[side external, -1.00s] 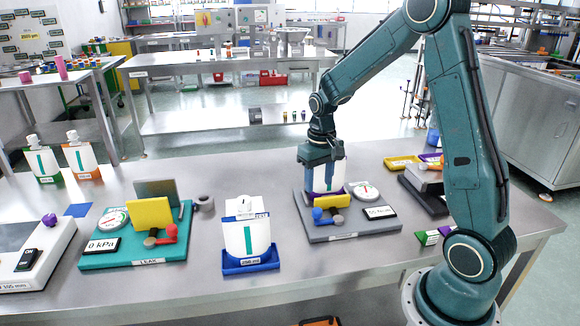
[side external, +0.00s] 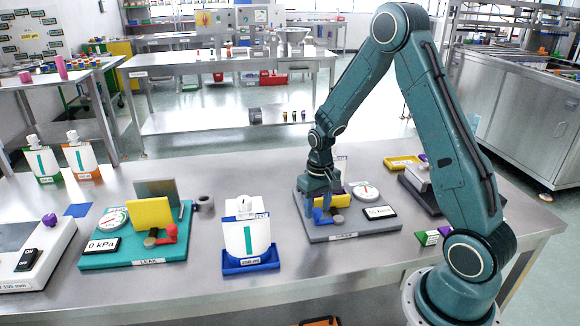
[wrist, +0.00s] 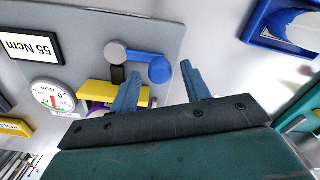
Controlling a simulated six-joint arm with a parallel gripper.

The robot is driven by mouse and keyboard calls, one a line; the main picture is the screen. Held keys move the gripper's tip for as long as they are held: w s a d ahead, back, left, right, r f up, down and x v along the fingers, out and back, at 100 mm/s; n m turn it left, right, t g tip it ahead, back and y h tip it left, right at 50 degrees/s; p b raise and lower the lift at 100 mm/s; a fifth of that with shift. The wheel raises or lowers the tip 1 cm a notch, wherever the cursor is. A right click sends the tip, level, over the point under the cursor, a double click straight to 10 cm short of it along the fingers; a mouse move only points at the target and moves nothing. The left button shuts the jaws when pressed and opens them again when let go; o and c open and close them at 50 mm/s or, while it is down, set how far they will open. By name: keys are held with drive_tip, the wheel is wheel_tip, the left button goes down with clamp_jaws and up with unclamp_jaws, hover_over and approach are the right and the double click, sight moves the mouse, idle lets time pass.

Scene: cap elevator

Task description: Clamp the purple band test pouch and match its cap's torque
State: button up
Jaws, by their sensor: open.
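The purple band pouch stands in the grey torque station (side external: 355,232), mostly hidden behind my arm; a white strip of the pouch (side external: 341,168) shows, and a bit of purple (wrist: 93,106) shows in the wrist view. A yellow clamp plate (side external: 341,200) is in front of it. The station has a dial (side external: 365,190) and a display (side external: 381,212) reading 55 Ncm in the wrist view. My gripper (side external: 320,216) is open, low at the blue clamp lever (wrist: 160,69). In the wrist view the lever's knob appears between the fingertips, with no clear grip on it.
A white pouch in a blue tray (side external: 250,265) stands left of the station. Further left is the teal leak station (side external: 120,258) with a red lever (side external: 170,232).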

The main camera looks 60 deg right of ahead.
clamp_jaws()
drive_tip(key=shift+s+a+n, duration=0.1)
drive_tip(key=shift+a+n, duration=0.05)
drive_tip(key=shift+n, duration=0.15)
drive_tip(key=n, duration=0.1)
drive_tip(key=s+a+n, duration=0.1)
drive_tip(key=n, duration=0.1)
drive_tip(key=shift+s, duration=0.2)
drive_tip(key=n, duration=0.1)
drive_tip(key=s+n, duration=0.1)
drive_tip(key=shift+s+a+n, duration=0.2)
drive_tip(key=shift+a+n, duration=0.05)
drive_tip(key=shift+n, duration=0.05)
drive_tip(key=n, duration=0.1)
drive_tip(key=s+n, duration=0.1)
drive_tip(key=shift+s+n, duration=0.25)
drive_tip(key=shift+n, duration=0.05)
drive_tip(key=shift+s+n, duration=0.45)
drive_tip(key=shift+n, duration=0.4)
drive_tip(key=shift+s+n, duration=0.45)
drive_tip(key=shift+n, duration=0.4)
unclamp_jaws()
